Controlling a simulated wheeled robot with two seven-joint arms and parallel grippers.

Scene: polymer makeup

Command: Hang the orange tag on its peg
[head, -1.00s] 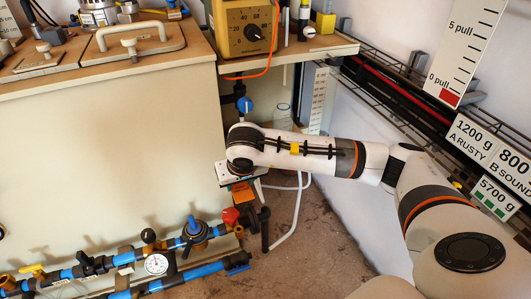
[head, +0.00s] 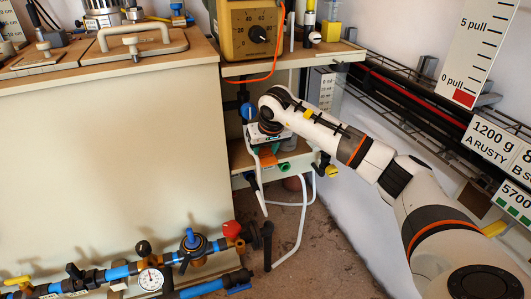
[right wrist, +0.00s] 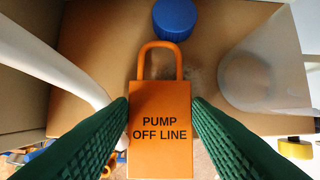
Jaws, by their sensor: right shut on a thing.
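The orange tag (right wrist: 160,125) reads "PUMP OFF LINE" and has a closed loop at its top. In the right wrist view it sits upright between the green fingers of my right gripper (right wrist: 160,118), which is shut on it. In the head view my right gripper (head: 275,160) is over a low shelf in the gap beside the cabinet, and a small part of the tag (head: 267,158) shows. I cannot make out a peg for certain. A round blue knob or cap (right wrist: 175,18) lies just beyond the loop. My left gripper is not in view.
A clear cup (right wrist: 255,70) stands right of the tag and a white tube (right wrist: 60,60) passes on its left. The tan cabinet (head: 110,170) is left of my arm. Blue pipes with valves (head: 150,279) run along the front. A wire rack (head: 400,105) lines the right wall.

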